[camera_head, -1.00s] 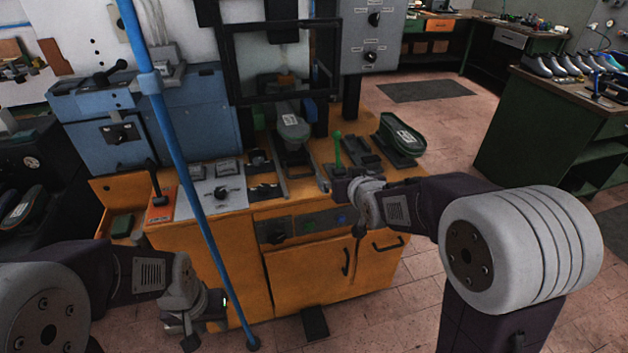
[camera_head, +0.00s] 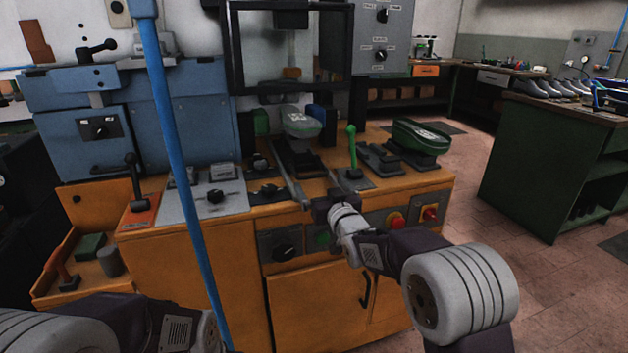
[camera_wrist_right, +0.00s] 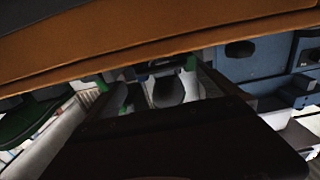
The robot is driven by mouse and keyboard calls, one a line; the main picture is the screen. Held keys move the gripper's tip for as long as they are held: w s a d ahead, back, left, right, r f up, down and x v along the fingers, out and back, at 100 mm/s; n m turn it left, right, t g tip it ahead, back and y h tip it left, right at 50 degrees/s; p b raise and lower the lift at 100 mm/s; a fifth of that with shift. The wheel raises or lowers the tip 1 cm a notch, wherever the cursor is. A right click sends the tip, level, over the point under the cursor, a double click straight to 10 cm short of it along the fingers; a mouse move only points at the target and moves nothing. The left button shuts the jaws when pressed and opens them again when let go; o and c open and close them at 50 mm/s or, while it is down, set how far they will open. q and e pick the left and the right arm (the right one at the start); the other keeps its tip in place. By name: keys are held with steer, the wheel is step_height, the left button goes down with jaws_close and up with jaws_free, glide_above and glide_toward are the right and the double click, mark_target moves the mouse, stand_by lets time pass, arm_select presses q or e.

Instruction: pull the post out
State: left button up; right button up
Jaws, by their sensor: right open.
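The post, as far as I can tell, is the upright support under the grey-green shoe form (camera_head: 302,122), at the back of two rails (camera_head: 282,172) inside the press. Its lower part is dark and hard to make out. My right gripper (camera_head: 322,203) is at the front end of the rails, at the bench's front edge, apart from the form. In the right wrist view its open fingers (camera_wrist_right: 150,85) frame a grey shape, perhaps the form, further off. Nothing is between the fingertips. My left arm shows at the bottom left; its gripper is out of the picture.
A green lever (camera_head: 352,152) stands just right of the rails, with a green shoe (camera_head: 421,138) beyond it. A black frame (camera_head: 233,60) rises around the press. A blue pole (camera_head: 178,150) crosses the foreground. Red knobs (camera_head: 430,213) sit on the orange front.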

mark_target(315, 177)
steer(key=x, duration=0.6)
steer(key=shift+w+a, duration=0.1)
steer(key=shift+w, duration=0.3)
steer(key=c, duration=1.8)
arm_select(q)
steer(key=shift+f, duration=0.3)
arm_select(e)
steer(key=shift+o, duration=0.2)
steer(key=shift+f, duration=0.1)
